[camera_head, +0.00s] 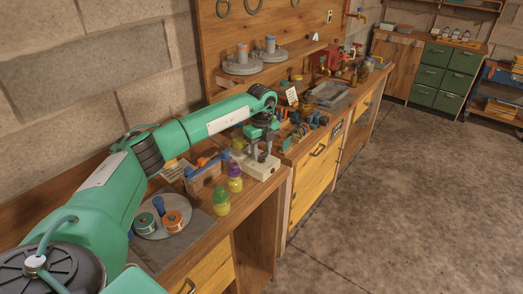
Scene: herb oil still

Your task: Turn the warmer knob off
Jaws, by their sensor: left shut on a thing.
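The warmer looks to be the small cream block (268,172) on the near wooden bench, at the bench's right end. My left arm reaches in from the left, and my left gripper (262,157) points down at the top of this block. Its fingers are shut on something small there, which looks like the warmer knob. The knob itself is hidden by the fingers, so its turn position cannot be told. My right gripper is not in view.
A yellow-green jar (221,202) and a purple jar (234,178) stand close by the block. A round tray (150,232) with spools and a wooden box (203,177) lie left of it. A shelf (262,73) hangs above. The floor at right is clear.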

